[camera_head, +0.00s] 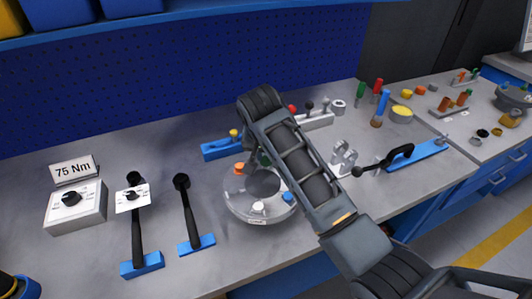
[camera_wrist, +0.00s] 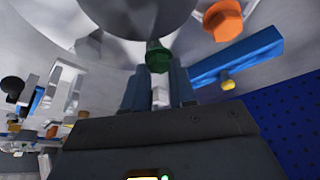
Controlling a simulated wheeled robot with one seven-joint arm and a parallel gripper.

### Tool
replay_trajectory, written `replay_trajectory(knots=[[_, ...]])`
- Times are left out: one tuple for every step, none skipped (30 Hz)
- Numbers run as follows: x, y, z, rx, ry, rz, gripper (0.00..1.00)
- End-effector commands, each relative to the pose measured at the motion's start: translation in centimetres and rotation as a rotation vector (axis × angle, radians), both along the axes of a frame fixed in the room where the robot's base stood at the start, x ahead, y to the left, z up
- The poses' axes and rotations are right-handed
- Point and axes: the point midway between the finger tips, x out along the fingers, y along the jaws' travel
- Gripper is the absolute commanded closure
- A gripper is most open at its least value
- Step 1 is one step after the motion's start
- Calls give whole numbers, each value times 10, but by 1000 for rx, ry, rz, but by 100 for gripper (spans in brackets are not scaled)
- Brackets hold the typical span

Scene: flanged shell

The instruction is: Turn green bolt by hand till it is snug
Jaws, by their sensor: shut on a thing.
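The grey flanged shell (camera_head: 240,206) sits on the bench, with coloured bolts around its rim. The orange bolt (camera_head: 239,168), white bolt (camera_head: 258,207) and blue bolt (camera_head: 287,198) show there. In the wrist view the green bolt (camera_wrist: 157,57) is at the shell's flange, between the tips of my gripper (camera_wrist: 158,72). The gripper is shut on it. The orange bolt (camera_wrist: 222,20) is beside it, apart from the fingers. In the head view my arm largely hides the gripper and green bolt. How deep the green bolt sits cannot be told.
A blue rail with a yellow knob (camera_wrist: 228,84) lies close beside my gripper. Two dark wrenches in blue holders (camera_head: 195,243) and a 75 Nm box (camera_head: 76,205) stand left. A grey bracket (camera_head: 343,158) and a blue tool (camera_head: 415,158) are right. The front bench between is clear.

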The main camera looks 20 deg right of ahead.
Motion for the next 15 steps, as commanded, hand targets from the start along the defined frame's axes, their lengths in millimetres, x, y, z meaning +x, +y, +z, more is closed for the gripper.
replay_trajectory(knots=[[3, -1, 7, -1, -15, 0, 100], [4, -1, 7, -1, -15, 0, 100], [4, -1, 7, -1, -15, 0, 100], [4, -1, 7, -1, -15, 0, 100], [4, -1, 7, -1, -15, 0, 100], [4, -1, 7, -1, -15, 0, 100], [4, -1, 7, -1, -15, 0, 72], [4, -1, 7, -1, -14, 0, 69], [3, -1, 6, -2, -13, 0, 65], [3, -1, 6, -1, -12, 0, 62], [3, -1, 5, -1, -11, 1, 59], [2, -1, 4, -1, -10, 1, 55], [2, -1, 4, -1, -9, 1, 53], [2, 0, 4, 0, -8, 1, 50], [2, -1, 3, -1, -7, 1, 49]])
